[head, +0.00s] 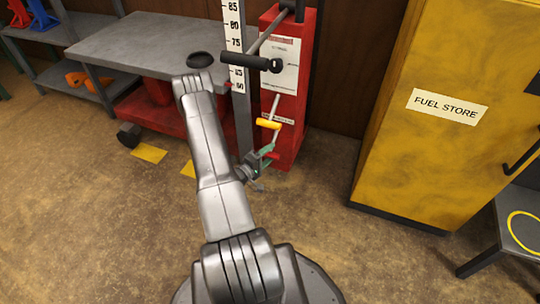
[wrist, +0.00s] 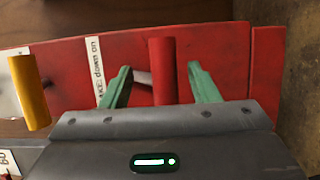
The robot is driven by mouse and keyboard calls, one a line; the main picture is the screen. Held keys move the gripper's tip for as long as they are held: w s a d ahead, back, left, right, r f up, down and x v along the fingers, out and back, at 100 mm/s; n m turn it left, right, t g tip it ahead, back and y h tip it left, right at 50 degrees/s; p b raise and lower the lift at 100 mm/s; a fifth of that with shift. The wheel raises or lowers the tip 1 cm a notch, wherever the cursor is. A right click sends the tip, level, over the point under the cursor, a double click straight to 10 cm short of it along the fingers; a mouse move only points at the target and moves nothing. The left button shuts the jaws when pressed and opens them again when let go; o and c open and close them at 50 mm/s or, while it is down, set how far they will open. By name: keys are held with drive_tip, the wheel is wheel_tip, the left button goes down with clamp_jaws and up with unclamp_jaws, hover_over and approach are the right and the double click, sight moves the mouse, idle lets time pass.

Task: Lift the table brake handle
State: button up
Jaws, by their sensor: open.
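A red bar-shaped handle (wrist: 163,70) on a short grey stem stands out from the red lift post (wrist: 225,55) in the wrist view. It sits beside a white label (wrist: 93,70) of which "down on" can be read. My gripper (wrist: 160,85) is open, with one green finger on each side of the red handle. Gaps show between handle and fingers. In the head view my gripper (head: 267,156) is low at the front of the red post (head: 287,100). The red handle cannot be made out there.
A yellow handle (head: 268,124) on a rod is just above my gripper; it also shows in the wrist view (wrist: 29,92). Higher up is a black-gripped crank (head: 248,61). A grey lift table (head: 140,45) stands left, a yellow fuel cabinet (head: 430,120) right. Floor between is clear.

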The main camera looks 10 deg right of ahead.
drive_tip(key=shift+w+d, duration=0.2)
drive_tip(key=shift+d, duration=0.2)
drive_tip(key=shift+c, duration=0.2)
clamp_jaws()
drive_tip(key=shift+r, duration=0.15)
